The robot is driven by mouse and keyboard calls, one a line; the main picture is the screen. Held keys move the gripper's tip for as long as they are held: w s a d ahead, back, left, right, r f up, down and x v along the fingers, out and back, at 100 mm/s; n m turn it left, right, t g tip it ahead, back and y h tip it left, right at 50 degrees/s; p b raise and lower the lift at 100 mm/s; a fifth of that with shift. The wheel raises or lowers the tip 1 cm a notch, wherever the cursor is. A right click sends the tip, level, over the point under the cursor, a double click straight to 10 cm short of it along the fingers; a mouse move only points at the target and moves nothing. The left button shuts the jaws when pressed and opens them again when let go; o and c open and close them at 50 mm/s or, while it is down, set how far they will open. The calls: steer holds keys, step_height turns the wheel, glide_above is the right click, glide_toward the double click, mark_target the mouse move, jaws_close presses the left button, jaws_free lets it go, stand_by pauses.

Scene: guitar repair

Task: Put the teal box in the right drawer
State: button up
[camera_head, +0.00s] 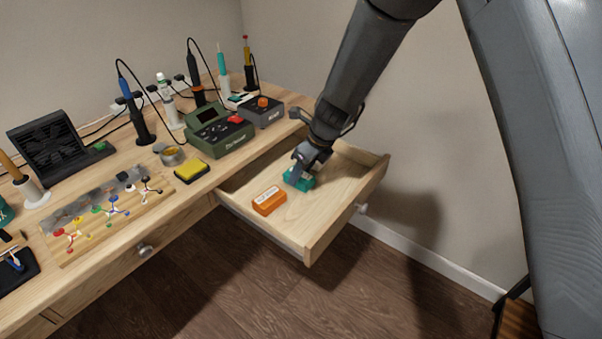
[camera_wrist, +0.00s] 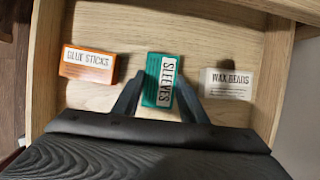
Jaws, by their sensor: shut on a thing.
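The teal box (camera_wrist: 158,82), labelled "SLEEVES", is between the two fingers of my gripper (camera_wrist: 157,106) in the wrist view. In the head view the teal box (camera_head: 300,181) is inside the open right drawer (camera_head: 345,178), at or just above its floor; I cannot tell if it touches. My gripper (camera_head: 300,172) is shut on it from above and hides part of it. In the wrist view the drawer floor (camera_wrist: 130,35) shows around the box.
An orange box (camera_head: 269,201) labelled "GLUE STICKS" lies left of the teal box in the drawer. A white box (camera_wrist: 226,84) labelled "WAX BEADS" lies to its right in the wrist view. Drawer walls surround them. A green device (camera_head: 218,130) stands on the bench behind.

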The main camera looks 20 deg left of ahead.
steer(key=shift+f, duration=0.15)
steer(key=o, duration=1.1)
steer(key=shift+c, duration=0.2)
steer(key=p+v, duration=0.1)
steer(key=v, duration=1.1)
steer(key=shift+s+d, duration=0.1)
